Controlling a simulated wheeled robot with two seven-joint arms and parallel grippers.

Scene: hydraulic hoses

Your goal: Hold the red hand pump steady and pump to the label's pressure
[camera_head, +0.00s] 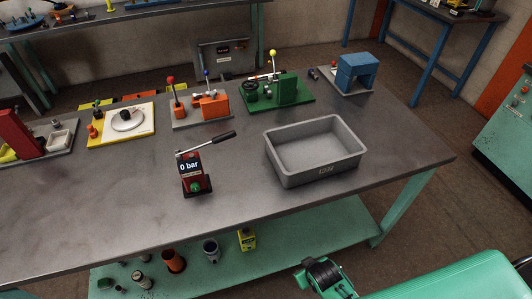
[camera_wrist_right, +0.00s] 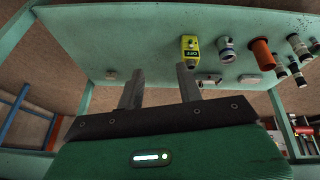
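The red hand pump (camera_head: 192,172) stands upright on the grey workbench, left of the grey bin. Its display reads 0 bar, and a small label below it is too small to read. A green part shows at its foot. Its lever (camera_head: 205,145) with a black grip slants up to the right. My right gripper (camera_wrist_right: 158,74) is open and empty in the right wrist view, its two grey fingers apart. It faces the bench's lower shelf and is clear of the pump. My left gripper is not in view.
A grey bin (camera_head: 277,163) stands right of the pump. Stations with a green machine (camera_head: 290,90) and a blue block (camera_head: 357,72) line the back. The lower shelf (camera_head: 300,228) holds a yellow box (camera_head: 246,239) and several cans. The bench front is clear.

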